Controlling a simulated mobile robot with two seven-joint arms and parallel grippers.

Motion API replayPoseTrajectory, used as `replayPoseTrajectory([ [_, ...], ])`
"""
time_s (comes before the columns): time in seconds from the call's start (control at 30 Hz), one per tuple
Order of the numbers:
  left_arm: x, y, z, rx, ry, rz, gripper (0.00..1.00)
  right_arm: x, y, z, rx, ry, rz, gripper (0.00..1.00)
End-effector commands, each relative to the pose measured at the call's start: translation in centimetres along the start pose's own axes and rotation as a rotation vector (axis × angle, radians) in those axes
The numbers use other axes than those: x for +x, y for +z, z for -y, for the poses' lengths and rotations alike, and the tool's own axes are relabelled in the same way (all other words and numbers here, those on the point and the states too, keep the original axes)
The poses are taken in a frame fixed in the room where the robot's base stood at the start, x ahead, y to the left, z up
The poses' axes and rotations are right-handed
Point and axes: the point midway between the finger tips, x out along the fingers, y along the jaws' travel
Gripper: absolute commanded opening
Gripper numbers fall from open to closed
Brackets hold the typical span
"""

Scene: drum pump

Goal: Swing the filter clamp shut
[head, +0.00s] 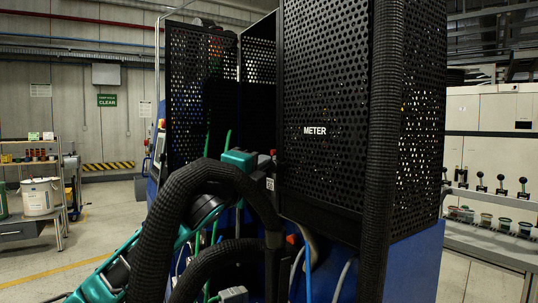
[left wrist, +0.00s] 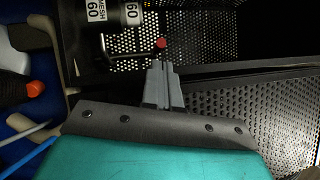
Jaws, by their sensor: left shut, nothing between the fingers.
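The filter shows in the left wrist view as a dark canister (left wrist: 108,14) with white "60 MESH" labels, at the top left. A small red knob (left wrist: 160,43) is just beyond the tips of my left gripper (left wrist: 160,66). The gripper's grey fingers are together and empty; I cannot tell whether they touch the knob. A thin dark rod (left wrist: 104,46) lies below the canister; I cannot tell whether it belongs to the clamp. In the head view my left arm reaches into the machine and its teal wrist hides most of the filter area. My right gripper is not in view.
A perforated black guard marked METER (head: 318,130) stands right of my left arm. Another perforated panel (head: 190,95) stands at the left. An orange knob (left wrist: 35,89) and blue and white hoses lie left of the gripper. A shelf with a white bucket (head: 38,197) stands far left.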

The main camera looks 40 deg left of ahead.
Motion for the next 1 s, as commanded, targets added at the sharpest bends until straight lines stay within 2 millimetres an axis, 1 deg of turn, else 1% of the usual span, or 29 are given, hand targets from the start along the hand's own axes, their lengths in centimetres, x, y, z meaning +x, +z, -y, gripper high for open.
replayPoseTrajectory([
  [0.03,0.8,0.1,0.3,-0.003,-0.001,0.001,0.0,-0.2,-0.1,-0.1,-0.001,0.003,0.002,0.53],
  [0.13,2.0,0.1,0.2,-0.002,-0.001,0.001,0.0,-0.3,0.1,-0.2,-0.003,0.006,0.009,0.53],
  [0.33,3.6,0.0,0.1,-0.002,0.0,0.0,0.0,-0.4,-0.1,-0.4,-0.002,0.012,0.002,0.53],
  [0.5,4.0,-0.1,0.0,0.001,-0.001,-0.001,0.0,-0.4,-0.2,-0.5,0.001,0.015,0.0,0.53],
  [0.83,4.0,0.0,0.0,0.001,0.0,0.0,0.0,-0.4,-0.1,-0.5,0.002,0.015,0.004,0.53],
  [1.0,4.4,0.4,-0.1,0.002,0.002,0.007,0.0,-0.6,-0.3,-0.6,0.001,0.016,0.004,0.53],
])
